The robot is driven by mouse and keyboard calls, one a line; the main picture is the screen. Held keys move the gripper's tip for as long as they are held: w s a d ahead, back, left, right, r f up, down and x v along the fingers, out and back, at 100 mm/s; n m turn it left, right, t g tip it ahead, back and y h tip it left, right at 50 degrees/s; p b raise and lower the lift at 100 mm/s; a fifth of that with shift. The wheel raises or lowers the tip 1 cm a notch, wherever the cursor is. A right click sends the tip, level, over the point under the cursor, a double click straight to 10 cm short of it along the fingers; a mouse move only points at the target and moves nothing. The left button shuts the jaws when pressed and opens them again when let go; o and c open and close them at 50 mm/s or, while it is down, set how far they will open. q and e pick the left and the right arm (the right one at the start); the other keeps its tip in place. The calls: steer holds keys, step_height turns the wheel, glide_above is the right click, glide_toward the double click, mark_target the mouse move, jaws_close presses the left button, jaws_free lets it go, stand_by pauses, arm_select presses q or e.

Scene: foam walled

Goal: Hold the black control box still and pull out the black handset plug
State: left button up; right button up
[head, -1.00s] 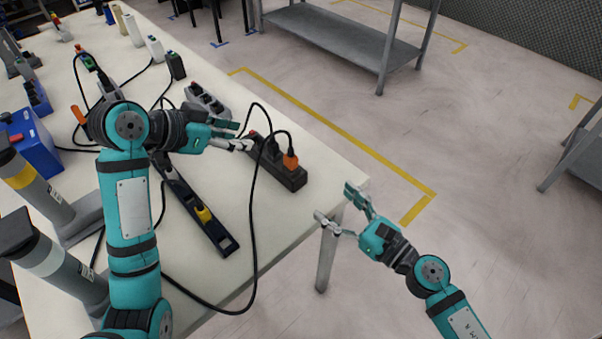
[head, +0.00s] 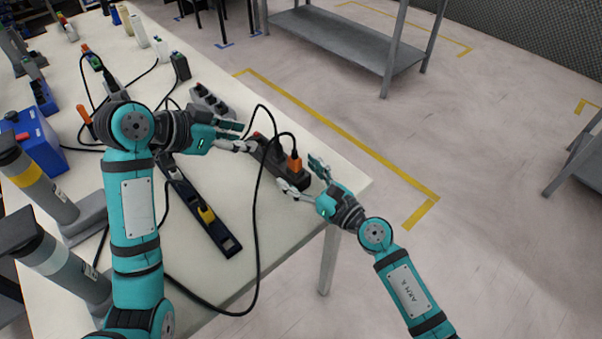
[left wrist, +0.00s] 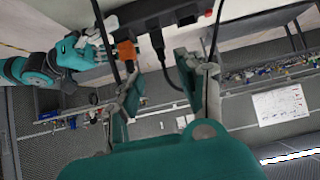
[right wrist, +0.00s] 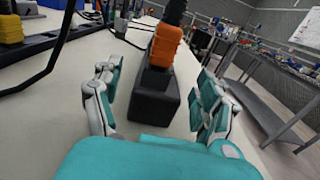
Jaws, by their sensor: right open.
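The black control box (head: 300,179) lies near the table's right edge, an orange plug (head: 294,163) standing in its near end. Beside it is a black plug (head: 274,152) with a cable; both plugs also show in the left wrist view, black (left wrist: 158,44) and orange (left wrist: 125,50). My left gripper (head: 243,137) is open and empty by the box's far part; the black plug appears beyond its fingers. My right gripper (head: 300,176) is open at the near end. In the right wrist view, its fingers stand either side of the box (right wrist: 153,105), with visible gaps.
A black cable loops from the box across the table. A long black bar with a yellow part (head: 206,214) lies left of the box. A grey socket strip (head: 208,102) and a blue box (head: 34,140) are further off. The table edge is close on the right.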

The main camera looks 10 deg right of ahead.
steer(key=c, duration=1.4)
arm_select(q)
steer(key=shift+o, duration=0.8)
arm_select(e)
steer(key=shift+c, duration=0.2)
arm_select(q)
steer(key=shift+o, duration=0.2)
steer(key=d+r+m+g, duration=0.1)
steer(key=d+m+g, duration=0.1)
steer(key=d, duration=0.6)
steer(key=shift+w+d+r+g, duration=0.3)
steer(key=shift+d+r+g, duration=0.1)
steer(key=shift+g, duration=0.2)
arm_select(e)
steer(key=shift+d, duration=0.1)
arm_select(q)
steer(key=r+n+g+y, duration=0.2)
steer(key=g+y, duration=0.1)
steer(key=y, duration=0.5)
glide_above(276, 137)
steer(key=shift+w+d+f, duration=0.1)
steer(key=shift+w+d, duration=0.05)
steer(key=shift+d, duration=0.15)
steer(key=shift+w+a+f, duration=0.1)
steer(key=shift+a+f, duration=0.05)
steer(key=shift+a, duration=0.05)
step_height(276, 137, down, 11)
steer(key=shift+a+f, duration=0.1)
steer(key=shift+f, duration=0.1)
